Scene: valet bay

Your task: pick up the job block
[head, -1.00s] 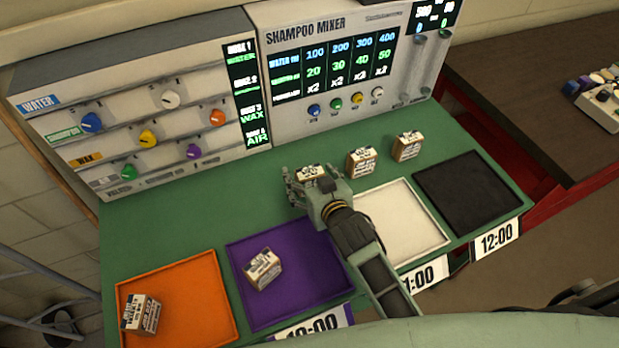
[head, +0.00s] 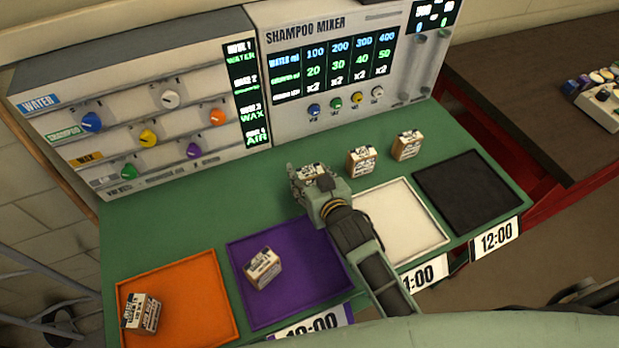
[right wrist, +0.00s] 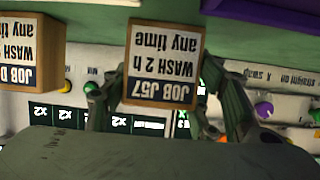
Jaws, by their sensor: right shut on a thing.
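The job block (head: 312,172) is a small wooden block with a white and dark label. In the right wrist view the same block (right wrist: 165,62) reads "JOB J57 WASH 2 h any time", upside down. My right gripper (head: 308,178) is shut on it at the green bench top, behind the purple tray. In the right wrist view its fingers stand on either side of the block. The gripper hides part of the block in the head view, and I cannot tell whether it touches the bench. My left gripper is not in view.
Two more blocks (head: 361,160) (head: 407,145) stand to the right. Blocks lie in the orange tray (head: 205,290) and the purple tray (head: 310,285). The white tray (head: 420,215) and black tray (head: 470,190) look empty. The shampoo mixer panel (head: 330,70) rises behind.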

